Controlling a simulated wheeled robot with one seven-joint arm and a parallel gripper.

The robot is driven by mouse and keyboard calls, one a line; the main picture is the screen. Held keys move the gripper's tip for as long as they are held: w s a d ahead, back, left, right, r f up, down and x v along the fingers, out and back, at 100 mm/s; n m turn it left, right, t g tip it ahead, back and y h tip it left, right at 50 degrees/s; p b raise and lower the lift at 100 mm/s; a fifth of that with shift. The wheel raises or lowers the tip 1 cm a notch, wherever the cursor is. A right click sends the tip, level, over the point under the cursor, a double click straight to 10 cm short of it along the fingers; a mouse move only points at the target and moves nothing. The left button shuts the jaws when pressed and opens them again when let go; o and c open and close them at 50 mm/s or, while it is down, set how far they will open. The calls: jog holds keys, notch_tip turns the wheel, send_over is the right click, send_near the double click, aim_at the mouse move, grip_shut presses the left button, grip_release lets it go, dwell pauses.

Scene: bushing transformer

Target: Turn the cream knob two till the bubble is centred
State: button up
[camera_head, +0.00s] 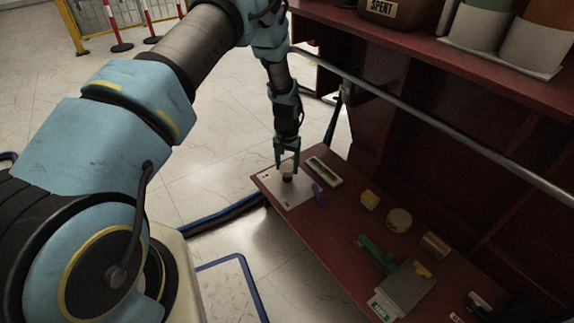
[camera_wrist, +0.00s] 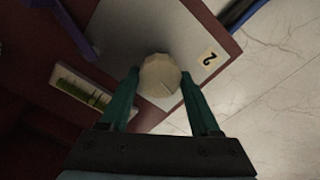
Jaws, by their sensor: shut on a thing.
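The cream knob (camera_wrist: 159,75) stands on a light grey plate (camera_wrist: 122,27) with a label "2" (camera_wrist: 208,57) beside it. In the head view the knob (camera_head: 287,168) is at the left end of the dark red shelf. My gripper (camera_head: 287,157) points down at it, and in the wrist view its green fingers (camera_wrist: 163,82) are on either side of the knob, shut on it. A bubble level, a pale bar with a green window (camera_wrist: 79,87), lies beside the plate; it also shows in the head view (camera_head: 324,171). The bubble's place is too small to tell.
A small purple thing (camera_head: 318,194) lies by the plate. Yellow pieces (camera_head: 369,200), a round tan thing (camera_head: 399,220), and a green and grey tool (camera_head: 402,285) lie farther along the shelf. A grey rail (camera_head: 440,122) and an upper shelf with containers (camera_head: 482,22) are at right.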

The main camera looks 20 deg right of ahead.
aim_at(287, 167)
jog(key=o, duration=1.4)
jog(key=shift+r, duration=0.1)
notch_tip(287, 167, up, 11)
jog(key=p, duration=0.3)
jog(key=shift+f, duration=0.2)
